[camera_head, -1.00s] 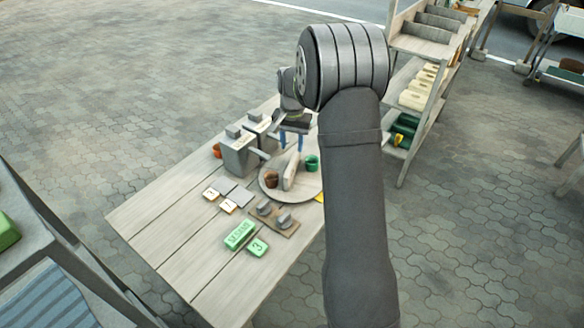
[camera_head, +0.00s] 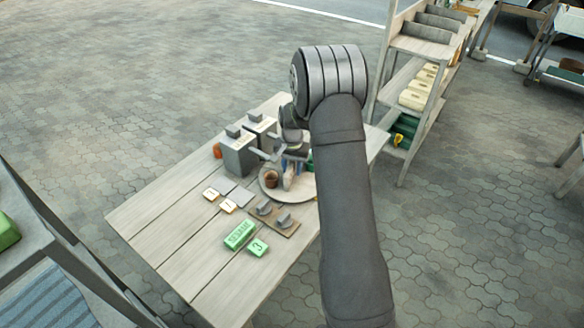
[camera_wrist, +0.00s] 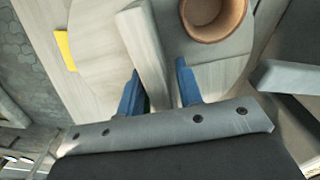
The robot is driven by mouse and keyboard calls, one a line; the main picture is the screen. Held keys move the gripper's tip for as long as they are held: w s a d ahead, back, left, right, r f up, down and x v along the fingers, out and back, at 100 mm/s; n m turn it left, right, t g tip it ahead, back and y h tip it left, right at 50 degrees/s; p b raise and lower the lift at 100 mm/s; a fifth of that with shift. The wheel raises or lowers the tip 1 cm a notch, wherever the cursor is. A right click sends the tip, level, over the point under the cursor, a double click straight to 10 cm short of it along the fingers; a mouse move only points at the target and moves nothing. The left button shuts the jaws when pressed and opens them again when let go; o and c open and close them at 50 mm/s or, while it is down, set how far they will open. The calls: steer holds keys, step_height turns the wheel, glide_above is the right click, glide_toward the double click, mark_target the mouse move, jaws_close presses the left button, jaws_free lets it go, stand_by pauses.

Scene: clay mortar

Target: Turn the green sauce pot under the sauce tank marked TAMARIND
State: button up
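The round wooden turntable (camera_head: 266,194) carries a brown pot (camera_head: 272,180) at its left and a pale upright bar (camera_head: 288,183) across its middle. The wrist view also shows the bar (camera_wrist: 146,50) and the brown pot (camera_wrist: 213,18). My gripper (camera_wrist: 160,82) is open; its blue fingers stand apart with the bar's near end between them, the left finger very close to it. The green sauce pot is hidden behind my gripper in the head view; only a dark green sliver shows beside the left finger in the wrist view. Two grey tanks (camera_head: 239,157) (camera_head: 262,131) stand behind; their labels are unreadable.
A board with two grey knobs (camera_head: 273,219), green blocks (camera_head: 240,235) and small numbered cards (camera_head: 211,194) lie in front on the wooden table (camera_head: 150,222). An orange pot (camera_head: 217,151) stands by the left tank. The table's left part is clear. A shelf (camera_head: 410,120) stands behind right.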

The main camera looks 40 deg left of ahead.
jaws_close()
steer(key=shift+n, duration=0.6)
steer(key=shift+d+n, duration=0.1)
steer(key=shift+n, duration=1.3)
steer(key=shift+w+n, duration=0.1)
steer(key=shift+n, duration=3.7)
steer(key=shift+w+n, duration=0.1)
steer(key=shift+n, duration=1.8)
